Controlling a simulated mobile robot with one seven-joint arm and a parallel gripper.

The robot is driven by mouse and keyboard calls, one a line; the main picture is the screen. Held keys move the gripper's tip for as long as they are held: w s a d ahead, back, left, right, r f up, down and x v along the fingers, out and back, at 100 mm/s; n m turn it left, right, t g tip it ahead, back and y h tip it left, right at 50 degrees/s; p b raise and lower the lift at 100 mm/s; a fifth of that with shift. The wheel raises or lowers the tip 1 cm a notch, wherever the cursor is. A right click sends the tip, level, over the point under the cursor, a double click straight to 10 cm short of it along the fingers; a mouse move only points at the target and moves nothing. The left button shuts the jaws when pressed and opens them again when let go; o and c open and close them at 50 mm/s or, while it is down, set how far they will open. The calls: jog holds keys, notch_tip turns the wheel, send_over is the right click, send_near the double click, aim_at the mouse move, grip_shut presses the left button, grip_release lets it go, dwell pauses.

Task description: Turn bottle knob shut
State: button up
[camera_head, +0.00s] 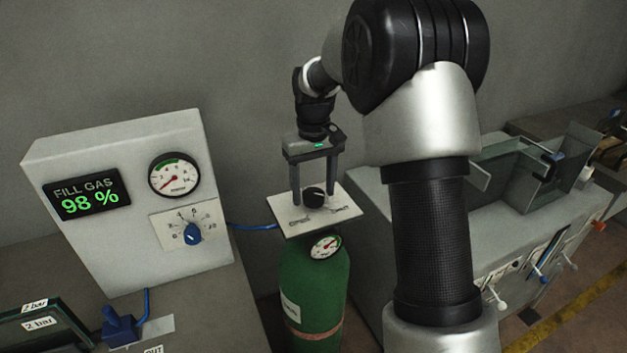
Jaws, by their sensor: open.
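A green gas bottle (313,290) stands upright in the middle of the view. A white plate (338,207) with printed labels sits at its top. A black bottle knob (314,198) is on this plate. A small round gauge (326,245) is on the bottle just below the plate. My gripper (314,197) points down from above, with its two fingers apart on either side of the knob. I cannot tell whether the fingers touch the knob. The plate's print is too small to read clearly.
A grey box at left (115,225) has a "FILL GAS 98 %" display (88,194), a gauge (174,174) and a blue knob (193,234). A blue hose (254,227) runs towards the bottle. A grey bench (375,191) with metal bins stands at right, behind my arm.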

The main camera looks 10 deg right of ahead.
aim_at(314, 193)
notch_tip(314, 193, up, 17)
jog(key=shift+r, duration=0.2)
dwell(0.4)
